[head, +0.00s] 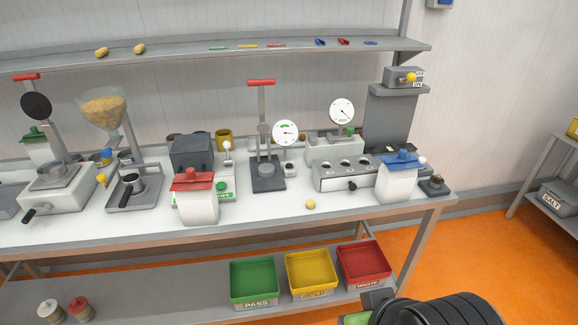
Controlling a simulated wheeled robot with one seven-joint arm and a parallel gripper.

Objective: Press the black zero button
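No button with a readable zero label shows in the head view. A small grey box with a dark top (289,168) sits on the bench right of the black-based press stand (267,175), below a white round dial (285,132). A dark block with a round knob (436,184) stands near the bench's right end. I cannot tell whether either carries the black zero button. A black ribbed part of my arm enters at the bottom edge, in front of the bench and apart from it. My gripper's fingers do not show.
The white bench (255,220) is crowded along its back. A red-topped bag (199,205) and a blue-topped bag (398,185) stand near its front. A small yellow lump (311,204) lies between them. Green (254,296), yellow and red trays sit on the lower shelf.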

